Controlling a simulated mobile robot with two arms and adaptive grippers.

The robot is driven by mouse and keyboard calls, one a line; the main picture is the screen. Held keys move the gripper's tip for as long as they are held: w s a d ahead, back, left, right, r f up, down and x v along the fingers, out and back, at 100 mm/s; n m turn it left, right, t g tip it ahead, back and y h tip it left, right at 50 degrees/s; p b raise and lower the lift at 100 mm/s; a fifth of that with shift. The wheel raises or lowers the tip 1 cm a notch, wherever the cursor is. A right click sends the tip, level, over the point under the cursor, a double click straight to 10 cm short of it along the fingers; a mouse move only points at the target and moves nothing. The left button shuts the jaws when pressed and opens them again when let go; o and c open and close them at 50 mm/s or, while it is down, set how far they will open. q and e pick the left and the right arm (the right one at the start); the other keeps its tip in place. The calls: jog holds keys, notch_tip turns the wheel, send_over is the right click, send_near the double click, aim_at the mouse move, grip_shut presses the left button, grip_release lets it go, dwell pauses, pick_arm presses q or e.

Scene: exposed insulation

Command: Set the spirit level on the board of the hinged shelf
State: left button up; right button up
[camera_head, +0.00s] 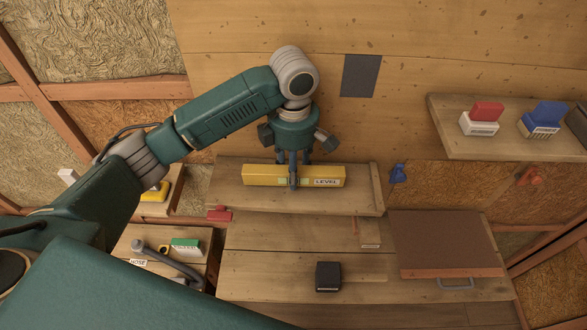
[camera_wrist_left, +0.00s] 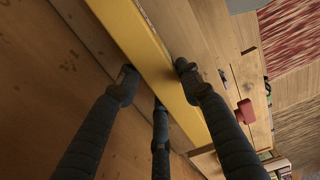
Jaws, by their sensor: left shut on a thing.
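The yellow spirit level (camera_head: 258,175), marked LEVEL, lies lengthwise along the back part of the shelf board (camera_head: 340,202) in the head view. My left gripper (camera_head: 293,181) comes down over its middle and is shut on it. In the left wrist view the level (camera_wrist_left: 145,45) runs between the fingers of my left gripper (camera_wrist_left: 158,85). I cannot tell whether its underside touches the board or is slightly above it. My right gripper is not in view.
A red piece (camera_head: 219,214) is at the board's left front corner. Below is a workbench (camera_head: 255,262) with a black block (camera_head: 328,276) and a brown panel (camera_head: 443,240). An upper right shelf (camera_head: 470,147) holds brushes. A blue hook (camera_head: 398,173) is right of the board.

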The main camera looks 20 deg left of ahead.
pick_arm(q)
jog(key=shift+f, duration=0.25)
jog(key=shift+f+p, duration=0.3)
jog(key=shift+p, duration=0.1)
jog(key=o, duration=1.3)
jog(key=shift+f, duration=0.15)
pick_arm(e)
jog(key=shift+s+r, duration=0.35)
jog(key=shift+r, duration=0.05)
pick_arm(q)
jog(key=shift+r+b, duration=0.25)
jog(key=shift+b, duration=0.3)
notch_tip(320, 180, up, 12)
jog(key=shift+r, duration=0.25)
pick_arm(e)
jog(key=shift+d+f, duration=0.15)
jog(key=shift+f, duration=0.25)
pick_arm(q)
jog(key=shift+f, duration=0.1)
